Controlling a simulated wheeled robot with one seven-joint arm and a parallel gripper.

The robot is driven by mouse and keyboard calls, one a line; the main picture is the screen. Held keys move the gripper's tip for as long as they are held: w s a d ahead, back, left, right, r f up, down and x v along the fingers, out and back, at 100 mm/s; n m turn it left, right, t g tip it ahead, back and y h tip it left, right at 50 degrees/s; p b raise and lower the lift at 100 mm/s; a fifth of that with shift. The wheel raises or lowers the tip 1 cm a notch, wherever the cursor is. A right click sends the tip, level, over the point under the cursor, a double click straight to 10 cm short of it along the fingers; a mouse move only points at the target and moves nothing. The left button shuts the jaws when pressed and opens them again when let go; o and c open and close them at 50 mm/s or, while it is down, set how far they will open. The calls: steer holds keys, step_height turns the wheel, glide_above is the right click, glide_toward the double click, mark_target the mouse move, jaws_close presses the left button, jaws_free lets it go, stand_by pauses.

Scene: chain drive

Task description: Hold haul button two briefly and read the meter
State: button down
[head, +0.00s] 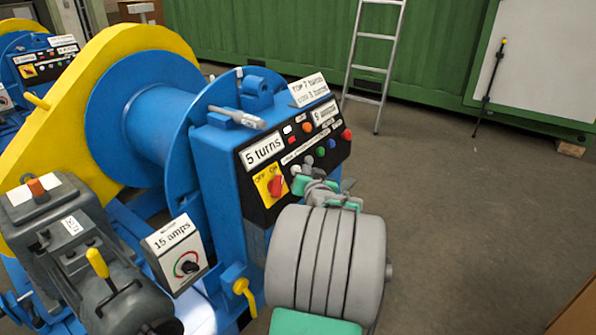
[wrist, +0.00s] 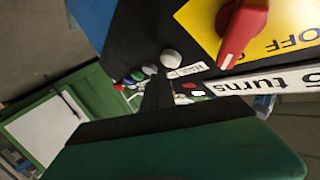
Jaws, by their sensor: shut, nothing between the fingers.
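The black control panel (head: 262,208) on the blue winch housing carries a row of round buttons. Two are pale grey: a nearer one (wrist: 172,58) and a farther one (wrist: 150,70); green, blue and red ones follow. A small white label (wrist: 186,70) lies beside the row; I cannot read which button is two. My gripper (head: 308,178) is shut and empty in front of the row, hiding part of the panel. In the wrist view its dark fingertip (wrist: 158,88) appears close to the grey buttons; I cannot tell whether it touches. Signs read "5 turns" (head: 263,149) and "15 amps" (head: 172,235).
A red switch (head: 276,186) on a yellow OFF/ON plate is left of my gripper. The amps box (head: 182,262) has a dial and black knob. A blue drum (head: 155,110) and yellow guard stand left. A ladder (head: 372,68) leans behind.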

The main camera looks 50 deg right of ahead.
steer(key=shift+w+f+b, duration=0.2)
steer(key=shift+w+b, duration=0.1)
steer(key=shift+w, duration=0.1)
steer(key=shift+w+a+f, duration=0.1)
steer(key=shift+w+f, duration=0.15)
steer(key=shift+w, duration=0.2)
stand_by(0.7)
stand_by(3.4)
steer(key=shift+s+r, duration=0.45)
steer(key=shift+s, duration=0.4)
steer(key=shift+s+d+r+b, duration=0.1)
steer(key=shift+s+r, duration=0.25)
steer(key=shift+s, duration=0.4)
steer(key=shift+s+d+r+b, duration=0.1)
steer(key=shift+s+r, duration=0.3)
steer(key=shift+s, duration=0.35)
steer(key=shift+s+d+r+b, duration=0.1)
steer(key=shift+s+r, duration=0.25)
steer(key=shift+s, duration=0.4)
